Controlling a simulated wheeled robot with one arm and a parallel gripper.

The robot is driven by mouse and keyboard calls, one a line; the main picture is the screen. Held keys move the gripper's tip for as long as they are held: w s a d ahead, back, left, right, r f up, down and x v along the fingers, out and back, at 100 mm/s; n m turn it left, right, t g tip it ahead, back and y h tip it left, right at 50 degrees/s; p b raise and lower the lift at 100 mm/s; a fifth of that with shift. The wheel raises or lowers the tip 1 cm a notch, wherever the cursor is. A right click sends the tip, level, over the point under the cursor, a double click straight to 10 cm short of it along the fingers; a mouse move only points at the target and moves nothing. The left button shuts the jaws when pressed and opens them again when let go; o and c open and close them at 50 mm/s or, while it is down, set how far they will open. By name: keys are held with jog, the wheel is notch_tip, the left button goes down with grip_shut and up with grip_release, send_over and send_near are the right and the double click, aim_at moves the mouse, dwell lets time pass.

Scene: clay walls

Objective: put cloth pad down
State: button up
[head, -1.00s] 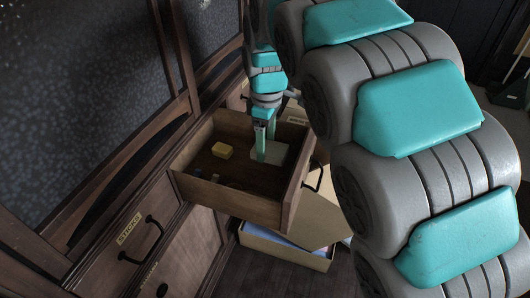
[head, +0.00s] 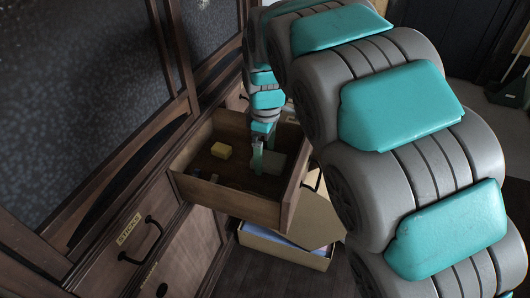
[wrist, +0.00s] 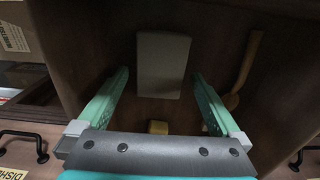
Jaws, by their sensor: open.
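The cloth pad (head: 275,162) is a flat, pale grey rectangle lying on the floor of the open wooden drawer (head: 232,205). In the wrist view the pad (wrist: 162,62) lies flat beyond my fingertips and apart from them. My gripper (head: 262,165) points down into the drawer beside the pad and partly covers it in the head view. In the wrist view its two green fingers (wrist: 160,82) are spread wide with nothing between the tips.
A yellow block (head: 221,150) sits in the drawer to the left, and small dark items lie near its front. The wrist view shows a wooden spoon-like utensil (wrist: 246,68). A lower box (head: 285,248) stands open below. The drawer walls surround my gripper.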

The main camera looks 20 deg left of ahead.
aim_at(265, 157)
notch_tip(265, 157, up, 12)
dwell(0.5)
jog(key=shift+d, duration=0.1)
